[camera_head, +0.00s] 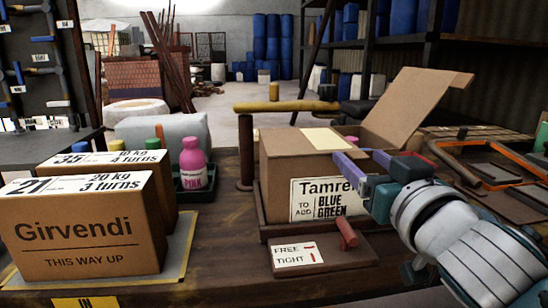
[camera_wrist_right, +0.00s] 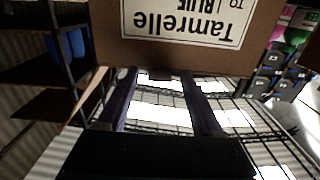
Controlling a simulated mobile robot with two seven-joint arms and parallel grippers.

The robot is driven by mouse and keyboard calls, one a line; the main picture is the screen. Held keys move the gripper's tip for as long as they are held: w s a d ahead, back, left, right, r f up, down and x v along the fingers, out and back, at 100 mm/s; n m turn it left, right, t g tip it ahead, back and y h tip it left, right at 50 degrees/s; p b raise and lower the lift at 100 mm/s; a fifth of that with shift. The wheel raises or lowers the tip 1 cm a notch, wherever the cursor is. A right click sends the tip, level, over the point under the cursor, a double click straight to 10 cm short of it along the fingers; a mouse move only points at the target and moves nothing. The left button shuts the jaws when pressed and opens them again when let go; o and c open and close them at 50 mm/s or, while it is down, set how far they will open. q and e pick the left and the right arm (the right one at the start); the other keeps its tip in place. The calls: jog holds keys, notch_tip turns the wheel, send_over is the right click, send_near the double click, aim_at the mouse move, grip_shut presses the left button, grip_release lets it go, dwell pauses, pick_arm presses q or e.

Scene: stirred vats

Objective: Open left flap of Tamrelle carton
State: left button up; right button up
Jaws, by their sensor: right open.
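The brown Tamrelle carton (camera_head: 275,185) stands on a wooden base on the bench. Its label reads "TO ADD BLUE GREEN". One large flap (camera_head: 410,103) stands raised at its right. The top on the left (camera_head: 285,142) looks flat and closed, with a pale strip (camera_head: 326,139) on it. My right gripper (camera_head: 352,158) is open at the carton's front right top edge, partly hiding the label. In the right wrist view the carton (camera_wrist_right: 265,35) appears upside down above the open fingers (camera_wrist_right: 157,76), nothing between them. My left gripper is not in view.
Two stacked-looking Girvendi cartons (camera_head: 80,225) stand at the left. A pink bottle (camera_head: 192,163) stands in a dark tray behind them. A yellow-topped bar (camera_head: 285,106) runs behind the carton. A "FREE / TIGHT" board (camera_head: 355,255) with a red lever lies in front.

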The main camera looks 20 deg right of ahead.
jog(key=shift+w+d, duration=0.1)
jog(key=shift+w, duration=0.2)
grip_shut()
dwell(0.4)
dwell(0.9)
